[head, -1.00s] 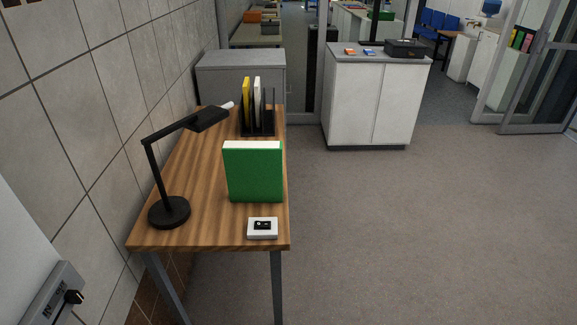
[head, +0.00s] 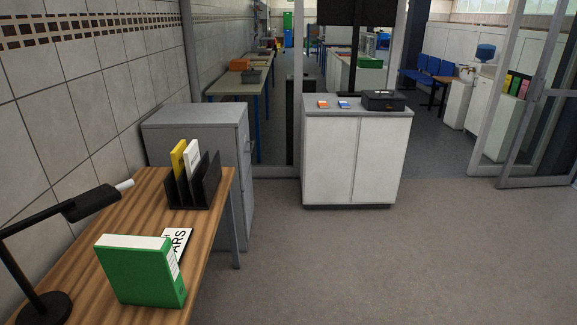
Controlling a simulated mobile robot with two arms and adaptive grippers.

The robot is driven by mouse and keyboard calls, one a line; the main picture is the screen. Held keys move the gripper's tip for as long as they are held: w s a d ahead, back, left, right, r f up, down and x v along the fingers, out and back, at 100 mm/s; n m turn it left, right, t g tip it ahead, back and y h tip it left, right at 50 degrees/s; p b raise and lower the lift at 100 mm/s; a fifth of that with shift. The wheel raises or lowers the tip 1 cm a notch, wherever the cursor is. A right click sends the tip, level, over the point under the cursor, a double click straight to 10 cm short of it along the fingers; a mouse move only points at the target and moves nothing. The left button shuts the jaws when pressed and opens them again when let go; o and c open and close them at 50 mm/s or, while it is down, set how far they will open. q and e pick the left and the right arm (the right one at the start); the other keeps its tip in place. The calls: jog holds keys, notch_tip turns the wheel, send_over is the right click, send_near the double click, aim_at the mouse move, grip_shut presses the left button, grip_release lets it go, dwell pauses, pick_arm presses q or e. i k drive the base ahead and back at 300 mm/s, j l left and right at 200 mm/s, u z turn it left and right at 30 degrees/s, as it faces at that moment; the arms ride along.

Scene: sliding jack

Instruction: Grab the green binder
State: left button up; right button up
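The green binder (head: 143,274) stands upright on the wooden desk (head: 205,252) at the lower left of the head view. Its green cover faces me and its pale top edge shows. A white sheet or label with black letters (head: 178,243) shows just behind its right side; I cannot tell whether it is part of the binder. Neither of my grippers is in view.
A black desk lamp (head: 84,203) stands left of the binder. A black file rack (head: 193,186) with yellow and white folders is behind it. A grey cabinet (head: 197,128) adjoins the desk's far end. A white cabinet (head: 357,160) stands beyond. The floor (head: 390,265) on the right is clear.

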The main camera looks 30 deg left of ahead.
aim_at(141, 269)
jog(key=i+u, duration=0.3)
jog(key=i+l+u, duration=0.25)
jog(key=i, duration=0.25)
jog(key=i+l+u, duration=0.1)
jog(key=i+u, duration=0.45)
jog(key=u, duration=0.2)
jog(key=i+l+u, duration=0.1)
jog(key=i+u, duration=0.15)
jog(key=u, duration=0.2)
jog(key=i+l+u, duration=0.2)
jog(key=u, duration=0.25)
jog(key=i+l+u, duration=0.25)
jog(key=u, duration=0.2)
jog(key=i+l+u, duration=0.15)
jog(key=l+u, duration=0.15)
jog(key=u, duration=0.15)
